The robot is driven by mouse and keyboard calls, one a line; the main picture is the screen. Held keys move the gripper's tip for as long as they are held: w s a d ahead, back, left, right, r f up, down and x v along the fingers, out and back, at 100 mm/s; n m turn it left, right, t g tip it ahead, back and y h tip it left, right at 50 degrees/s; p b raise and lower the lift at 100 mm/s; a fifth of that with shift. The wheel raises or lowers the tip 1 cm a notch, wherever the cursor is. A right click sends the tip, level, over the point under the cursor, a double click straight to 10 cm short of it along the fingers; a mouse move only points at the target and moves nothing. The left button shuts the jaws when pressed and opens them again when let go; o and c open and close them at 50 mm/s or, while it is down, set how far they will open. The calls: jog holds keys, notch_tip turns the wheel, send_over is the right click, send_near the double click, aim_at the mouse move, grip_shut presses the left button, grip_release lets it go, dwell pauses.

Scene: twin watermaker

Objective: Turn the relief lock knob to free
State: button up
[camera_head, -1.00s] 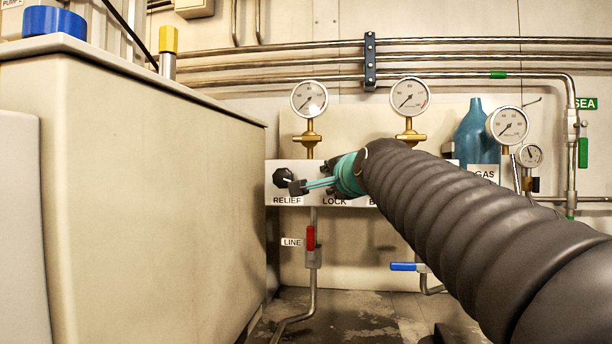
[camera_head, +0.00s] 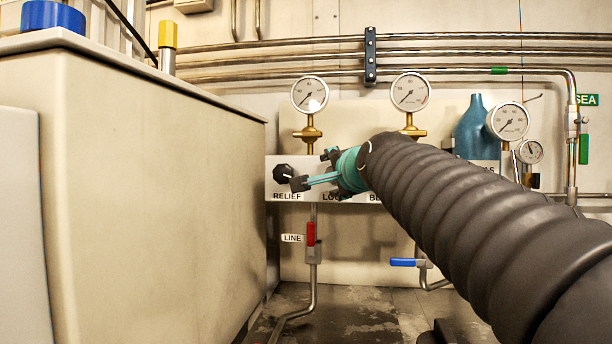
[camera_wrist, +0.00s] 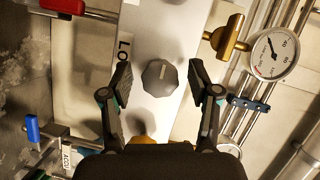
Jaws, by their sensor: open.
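A dark faceted knob (camera_wrist: 160,77) with a pale pointer line is on the grey panel in the wrist view, beside lettering that starts "LO". My gripper (camera_wrist: 159,80) is open, with one finger on each side of this knob and a gap on both sides. In the head view my gripper (camera_head: 314,170) is in front of the panel (camera_head: 278,160), over the LOCK label, and hides the knob there. Another black knob (camera_head: 283,173) shows above the RELIEF label (camera_head: 287,196), just left of the fingers.
Gauges (camera_head: 310,95) on brass fittings stand above the panel. A red-handled valve (camera_head: 311,234) and a blue-handled valve (camera_head: 403,262) are below it. A large beige cabinet (camera_head: 150,190) fills the left side. A teal bottle (camera_head: 470,130) stands at the right.

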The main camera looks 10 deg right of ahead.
jog(key=s+r, duration=0.1)
jog(key=s, duration=1)
jog(key=shift+d, duration=0.35)
